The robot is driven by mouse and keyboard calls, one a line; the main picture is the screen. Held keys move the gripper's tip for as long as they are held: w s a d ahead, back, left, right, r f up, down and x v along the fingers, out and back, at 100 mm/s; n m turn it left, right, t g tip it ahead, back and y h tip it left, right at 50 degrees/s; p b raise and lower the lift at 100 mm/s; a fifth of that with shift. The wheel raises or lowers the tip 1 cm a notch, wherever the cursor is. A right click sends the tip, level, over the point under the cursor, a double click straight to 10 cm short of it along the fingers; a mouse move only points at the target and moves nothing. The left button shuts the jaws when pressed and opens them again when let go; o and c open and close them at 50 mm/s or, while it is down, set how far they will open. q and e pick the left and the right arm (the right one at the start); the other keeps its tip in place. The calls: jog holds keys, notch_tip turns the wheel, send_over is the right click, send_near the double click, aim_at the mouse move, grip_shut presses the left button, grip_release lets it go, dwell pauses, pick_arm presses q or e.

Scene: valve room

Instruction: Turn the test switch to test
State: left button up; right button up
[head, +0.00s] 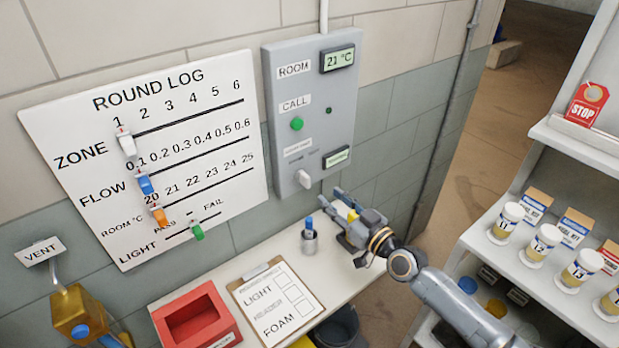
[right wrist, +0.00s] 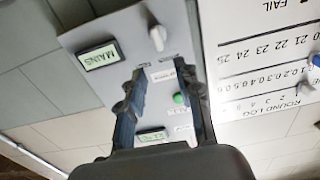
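The grey wall panel (head: 308,110) carries a white rotary knob (head: 303,178) at its lower left, which looks like the test switch. The lettering around it is too small to read. A small green display (head: 336,157) is beside the knob; in the right wrist view this display (right wrist: 100,56) reads MAINS. My right gripper (head: 334,204) is open and empty, just below and right of the panel's lower edge. In the right wrist view the knob (right wrist: 157,38) lies beyond the spread fingertips (right wrist: 159,68), apart from them. My left gripper is not in view.
A counter (head: 258,258) below holds a cup with a blue item (head: 310,240), a clipboard (head: 275,300) and a red tray (head: 196,318). The round log board (head: 140,150) is left of the panel. A shelf with bottles (head: 545,240) stands right.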

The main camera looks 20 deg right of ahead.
aim_at(309, 180)
jog(key=x, duration=1)
jog(key=shift+f, duration=0.1)
jog(key=shift+s, duration=0.1)
grip_shut()
